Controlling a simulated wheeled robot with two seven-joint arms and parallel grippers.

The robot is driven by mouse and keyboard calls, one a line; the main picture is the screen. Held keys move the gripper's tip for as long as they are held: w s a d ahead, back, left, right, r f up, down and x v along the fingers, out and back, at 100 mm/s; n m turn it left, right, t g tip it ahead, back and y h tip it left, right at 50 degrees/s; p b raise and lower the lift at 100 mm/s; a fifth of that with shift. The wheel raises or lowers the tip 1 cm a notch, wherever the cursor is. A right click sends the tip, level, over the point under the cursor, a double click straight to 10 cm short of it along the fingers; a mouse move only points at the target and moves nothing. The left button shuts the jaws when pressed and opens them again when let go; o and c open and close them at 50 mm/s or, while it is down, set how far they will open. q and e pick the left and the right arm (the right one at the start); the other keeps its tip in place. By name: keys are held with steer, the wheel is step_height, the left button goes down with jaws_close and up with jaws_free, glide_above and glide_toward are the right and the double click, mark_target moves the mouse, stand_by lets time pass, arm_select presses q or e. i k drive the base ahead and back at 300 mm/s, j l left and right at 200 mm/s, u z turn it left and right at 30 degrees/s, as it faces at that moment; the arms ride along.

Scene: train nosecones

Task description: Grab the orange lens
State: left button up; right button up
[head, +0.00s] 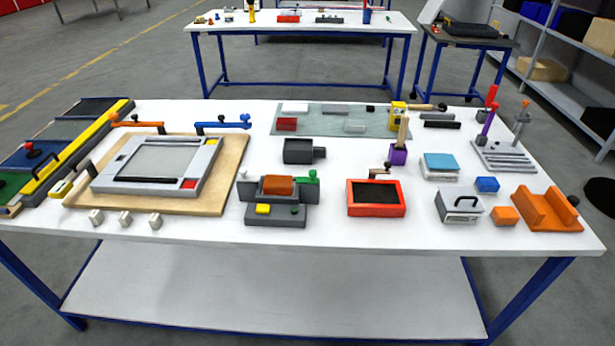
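No piece is clearly shaped like a lens. An orange block (278,186) sits in a dark grey vise-like fixture (276,214) near the front middle of the white table. An orange cube (505,216) lies at the front right, beside a larger orange cradle-shaped piece (547,210). I cannot tell which of these orange things is the lens. Neither of my grippers shows in the head view.
The white table (330,228) holds a grey frame on a wooden board (225,175), a red-orange tray (376,210), a blue cube (487,184) and a grey box with a black handle (459,206). Bare table lies between the tray and the grey box.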

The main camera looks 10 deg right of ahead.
mark_target(282, 184)
steer(key=i+j, duration=0.2)
steer(key=j, duration=0.15)
steer(key=i+j, duration=0.15)
steer(key=j, duration=0.25)
steer(key=i+j+z, duration=0.1)
steer(key=j, duration=0.25)
steer(key=i, duration=0.1)
